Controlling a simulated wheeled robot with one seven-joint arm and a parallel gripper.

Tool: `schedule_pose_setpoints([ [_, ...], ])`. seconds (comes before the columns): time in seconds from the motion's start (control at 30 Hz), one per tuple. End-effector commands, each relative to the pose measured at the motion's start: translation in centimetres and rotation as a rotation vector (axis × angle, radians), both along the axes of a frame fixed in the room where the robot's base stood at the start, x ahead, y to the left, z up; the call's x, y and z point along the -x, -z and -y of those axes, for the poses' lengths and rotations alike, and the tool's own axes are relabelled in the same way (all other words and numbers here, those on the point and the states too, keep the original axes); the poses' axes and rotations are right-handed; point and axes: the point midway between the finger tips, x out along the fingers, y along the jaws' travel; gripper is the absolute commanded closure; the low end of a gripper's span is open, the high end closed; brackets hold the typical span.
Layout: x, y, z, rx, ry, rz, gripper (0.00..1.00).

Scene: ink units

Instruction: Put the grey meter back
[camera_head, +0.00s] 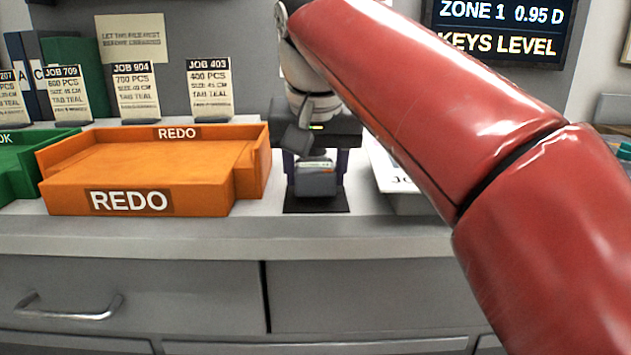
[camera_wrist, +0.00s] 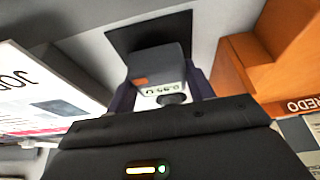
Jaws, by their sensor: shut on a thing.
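The grey meter (camera_head: 316,183) is a small boxy unit with a light display strip on top. In the wrist view the meter (camera_wrist: 157,62) shows an orange patch and a small readout. My gripper (camera_head: 315,174) points down, with its dark purple fingers on either side of the meter, shut on it. The fingers also show in the wrist view (camera_wrist: 161,90). A black square mat (camera_head: 316,207) lies on the counter directly under the meter. I cannot tell whether the meter touches the mat or hangs just above it.
An orange REDO tray (camera_head: 150,180) stands close on the left, with a green tray (camera_head: 40,150) beyond it. A grey tray with a printed job sheet (camera_wrist: 45,95) is close on the right. Job cards (camera_head: 212,90) stand behind. The counter's front strip (camera_head: 250,235) is clear.

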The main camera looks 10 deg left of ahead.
Motion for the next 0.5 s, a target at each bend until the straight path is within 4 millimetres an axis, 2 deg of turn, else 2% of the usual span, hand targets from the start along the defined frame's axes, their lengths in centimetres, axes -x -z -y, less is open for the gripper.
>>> schedule_pose_setpoints([
  [0.5,0.02,1.02,0.05,0.000,0.000,0.001,0.72],
])
